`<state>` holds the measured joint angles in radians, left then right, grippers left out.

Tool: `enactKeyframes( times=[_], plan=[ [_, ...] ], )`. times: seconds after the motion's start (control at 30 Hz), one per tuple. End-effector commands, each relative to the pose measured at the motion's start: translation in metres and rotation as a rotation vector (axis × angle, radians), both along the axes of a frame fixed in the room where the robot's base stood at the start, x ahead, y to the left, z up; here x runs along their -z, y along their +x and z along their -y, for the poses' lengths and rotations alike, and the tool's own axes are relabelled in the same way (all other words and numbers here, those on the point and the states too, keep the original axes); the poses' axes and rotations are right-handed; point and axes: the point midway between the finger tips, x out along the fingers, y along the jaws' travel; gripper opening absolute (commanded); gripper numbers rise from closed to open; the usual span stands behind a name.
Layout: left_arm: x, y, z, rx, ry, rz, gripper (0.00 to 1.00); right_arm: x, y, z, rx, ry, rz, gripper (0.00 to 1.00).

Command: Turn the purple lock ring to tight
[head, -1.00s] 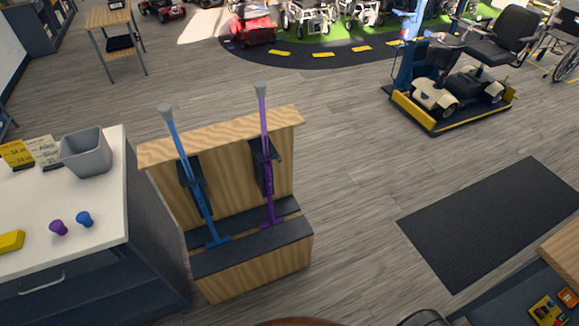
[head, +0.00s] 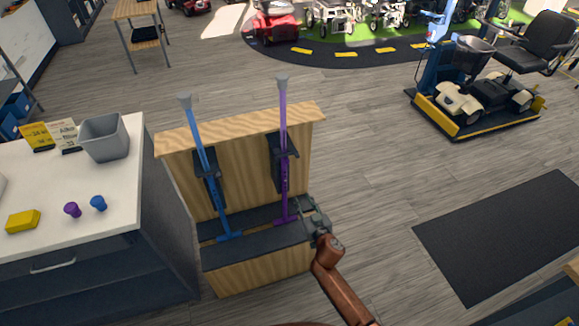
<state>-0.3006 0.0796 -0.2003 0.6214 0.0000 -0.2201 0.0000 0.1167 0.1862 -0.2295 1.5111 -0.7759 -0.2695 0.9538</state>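A purple column (head: 283,150) stands upright on the wooden stand, held by a dark bracket, with its foot on the dark lower ledge. A purple lock ring is too small to tell apart from the column. A blue column (head: 203,150) stands to its left, tilted slightly. My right gripper (head: 308,212) is just right of the lower part of the purple column, close to it. I cannot tell whether it touches the column or how far its fingers are apart. My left gripper is not in view.
The wooden stand (head: 240,165) has a wide back panel. A white counter (head: 100,170) on the left bears a grey bin (head: 104,138), purple knob (head: 72,209), blue knob (head: 98,203) and yellow block (head: 23,221). A dark mat (head: 500,235) lies right; floor between is clear.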

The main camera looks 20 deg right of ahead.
Motion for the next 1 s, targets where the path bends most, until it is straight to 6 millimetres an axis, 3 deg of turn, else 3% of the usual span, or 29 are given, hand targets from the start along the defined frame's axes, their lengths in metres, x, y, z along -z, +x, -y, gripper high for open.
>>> enactKeyframes(
  times=[0.03, 0.1, 0.23, 0.33, 0.7, 1.0],
  plan=[
    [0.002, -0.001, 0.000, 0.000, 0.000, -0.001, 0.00, -0.036, 0.009, -0.008, -0.008, 0.012, 0.063, 0.29],
    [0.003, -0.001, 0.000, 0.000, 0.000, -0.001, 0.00, -0.073, 0.014, -0.016, -0.014, 0.028, 0.126, 0.29],
    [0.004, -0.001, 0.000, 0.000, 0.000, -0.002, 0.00, -0.112, 0.019, -0.024, -0.022, 0.046, 0.192, 0.29],
    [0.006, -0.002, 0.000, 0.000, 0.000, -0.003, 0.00, -0.121, 0.026, -0.026, -0.024, 0.051, 0.207, 0.29],
    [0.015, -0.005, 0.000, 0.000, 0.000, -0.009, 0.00, -0.119, 0.080, -0.028, -0.024, 0.048, 0.205, 0.29],
    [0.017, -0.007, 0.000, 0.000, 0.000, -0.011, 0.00, -0.120, 0.096, -0.029, -0.023, 0.050, 0.204, 0.29]
  ],
)
